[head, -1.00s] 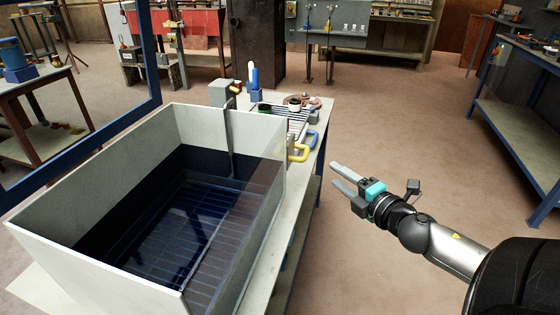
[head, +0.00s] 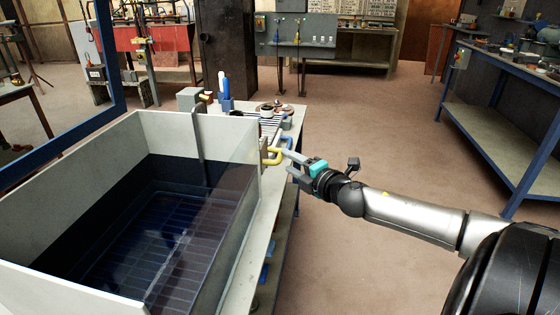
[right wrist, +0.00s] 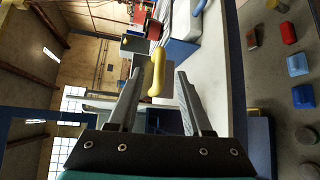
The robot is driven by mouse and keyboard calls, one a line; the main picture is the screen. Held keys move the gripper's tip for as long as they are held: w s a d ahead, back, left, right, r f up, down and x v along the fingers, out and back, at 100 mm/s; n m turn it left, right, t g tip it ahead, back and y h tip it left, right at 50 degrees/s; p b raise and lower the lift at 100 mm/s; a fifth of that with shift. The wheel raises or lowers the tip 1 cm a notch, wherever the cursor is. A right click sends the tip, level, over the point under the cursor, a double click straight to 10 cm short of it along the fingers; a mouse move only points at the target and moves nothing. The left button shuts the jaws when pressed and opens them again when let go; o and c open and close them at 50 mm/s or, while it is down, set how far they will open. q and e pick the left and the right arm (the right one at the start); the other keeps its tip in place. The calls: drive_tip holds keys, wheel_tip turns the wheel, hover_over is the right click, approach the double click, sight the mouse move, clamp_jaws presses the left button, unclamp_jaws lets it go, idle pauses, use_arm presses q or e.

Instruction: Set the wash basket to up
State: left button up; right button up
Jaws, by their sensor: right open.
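The wash basket (head: 150,238) is a dark wire grid lying low in the dark liquid of a grey open tank (head: 90,284). A yellow handle (head: 273,158) sticks out from the tank's right side, near its back corner. My right gripper (head: 286,163) is open beside this handle in the head view. In the right wrist view the yellow handle (right wrist: 157,73) stands between and just beyond the two fingertips, and I cannot tell whether they touch it. My left gripper is in neither view.
The tank stands on a bench (head: 240,285) with a blue handle (head: 287,143), a rack and small fittings behind the yellow one. A blue workbench (head: 500,140) stands at the right. The brown floor between is clear. A blue frame (head: 60,140) rises at the left.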

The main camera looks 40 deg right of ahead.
sight(280, 158)
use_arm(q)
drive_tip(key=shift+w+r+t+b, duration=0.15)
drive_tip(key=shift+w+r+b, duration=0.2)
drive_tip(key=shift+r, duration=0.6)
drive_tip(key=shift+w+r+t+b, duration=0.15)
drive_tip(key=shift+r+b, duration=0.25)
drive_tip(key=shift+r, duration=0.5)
use_arm(e)
drive_tip(key=shift+x, duration=2.65)
drive_tip(key=shift+c, duration=0.2)
clamp_jaws()
drive_tip(key=shift+f, duration=0.15)
